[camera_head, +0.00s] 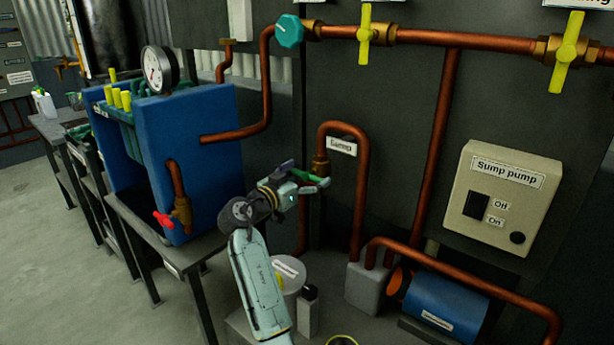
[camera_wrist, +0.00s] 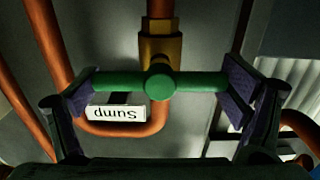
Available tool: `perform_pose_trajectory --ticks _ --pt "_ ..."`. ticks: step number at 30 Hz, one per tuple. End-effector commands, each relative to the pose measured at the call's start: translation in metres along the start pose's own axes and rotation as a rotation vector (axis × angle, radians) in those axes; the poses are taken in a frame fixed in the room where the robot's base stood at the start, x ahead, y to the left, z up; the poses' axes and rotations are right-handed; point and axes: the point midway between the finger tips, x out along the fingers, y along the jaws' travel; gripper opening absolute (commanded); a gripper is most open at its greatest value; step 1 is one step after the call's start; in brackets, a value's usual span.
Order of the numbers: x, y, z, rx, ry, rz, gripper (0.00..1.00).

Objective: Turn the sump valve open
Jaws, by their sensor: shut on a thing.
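The sump valve has a green bar handle (camera_wrist: 200,82) on a brass body (camera_wrist: 160,48), on the copper pipe by the "Sump" label (camera_wrist: 117,113). In the wrist view the handle lies straight across the line of the pipe. My gripper (camera_wrist: 160,92) is shut on the handle lengthwise, one finger pad at each end. In the head view the green handle (camera_head: 312,178) shows partly behind my gripper (camera_head: 305,184), just below the brass body (camera_head: 320,165) and left of the "Sump" label (camera_head: 342,146).
A blue machine (camera_head: 205,125) with a red valve handle (camera_head: 163,219) stands left of my arm. Copper pipe (camera_head: 361,200) loops close on the right. A sump pump switch box (camera_head: 503,198) hangs farther right. A pale drum (camera_head: 287,272) and a blue pump (camera_head: 440,303) sit below.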

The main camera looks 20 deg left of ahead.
Motion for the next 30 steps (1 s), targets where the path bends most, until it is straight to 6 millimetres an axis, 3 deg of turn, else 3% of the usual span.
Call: perform_pose_trajectory --ticks 11,30 --pt "0.0002 0.0001 -0.0002 -0.150 -0.001 0.001 0.63" --pt "0.0002 -0.0007 -0.0014 -0.744 -0.002 0.001 0.63"
